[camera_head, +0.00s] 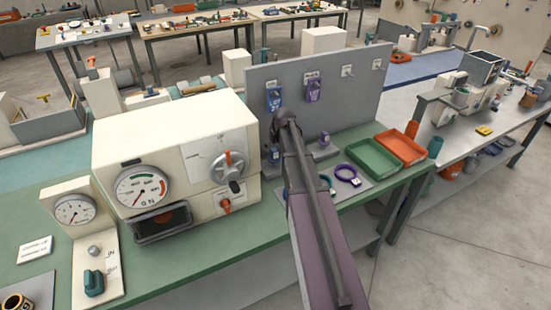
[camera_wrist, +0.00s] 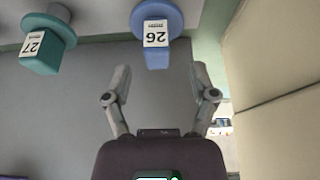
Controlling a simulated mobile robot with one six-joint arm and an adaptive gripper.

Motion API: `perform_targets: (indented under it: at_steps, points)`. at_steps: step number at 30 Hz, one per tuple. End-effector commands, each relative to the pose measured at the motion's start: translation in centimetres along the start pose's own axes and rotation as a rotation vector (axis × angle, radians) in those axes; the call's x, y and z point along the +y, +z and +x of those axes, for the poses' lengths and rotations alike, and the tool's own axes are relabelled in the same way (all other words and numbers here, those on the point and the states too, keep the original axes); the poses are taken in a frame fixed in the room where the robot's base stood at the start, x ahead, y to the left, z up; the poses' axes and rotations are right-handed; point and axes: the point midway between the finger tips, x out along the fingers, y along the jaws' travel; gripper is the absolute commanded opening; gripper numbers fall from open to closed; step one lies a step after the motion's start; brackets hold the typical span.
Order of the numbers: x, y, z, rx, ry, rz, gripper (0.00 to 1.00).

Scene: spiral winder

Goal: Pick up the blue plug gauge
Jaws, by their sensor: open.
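The blue plug gauge (camera_wrist: 157,30), with a white label reading 26, is at the top middle of the wrist view. It has a round flange and a narrower body pointing toward my gripper. My gripper (camera_wrist: 159,68) is open and empty. Its fingertips lie either side of the line of the gauge, close to its near end; I cannot tell whether that end is between them. In the head view a small blue piece (camera_head: 274,155) beside my arm looks like this gauge. My gripper is hidden there behind my arm.
A teal gauge (camera_wrist: 43,42) labelled 27 is close to the left of the blue one. The cream machine (camera_head: 165,150) stands left of my arm, by a grey upright panel (camera_head: 350,90). Green (camera_head: 374,158) and orange (camera_head: 400,146) trays lie to the right.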

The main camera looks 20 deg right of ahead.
Motion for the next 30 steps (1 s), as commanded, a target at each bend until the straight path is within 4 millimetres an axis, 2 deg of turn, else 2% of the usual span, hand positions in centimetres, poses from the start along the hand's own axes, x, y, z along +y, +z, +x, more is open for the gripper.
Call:
perform_targets:
  at_steps: [15, 30]
  points:
    - [0.2, 0.4, 4.2, 0.0, 0.0, -0.001, 0.74]
    - [0.1, 0.3, 4.7, 0.0, -0.001, -0.002, 0.74]
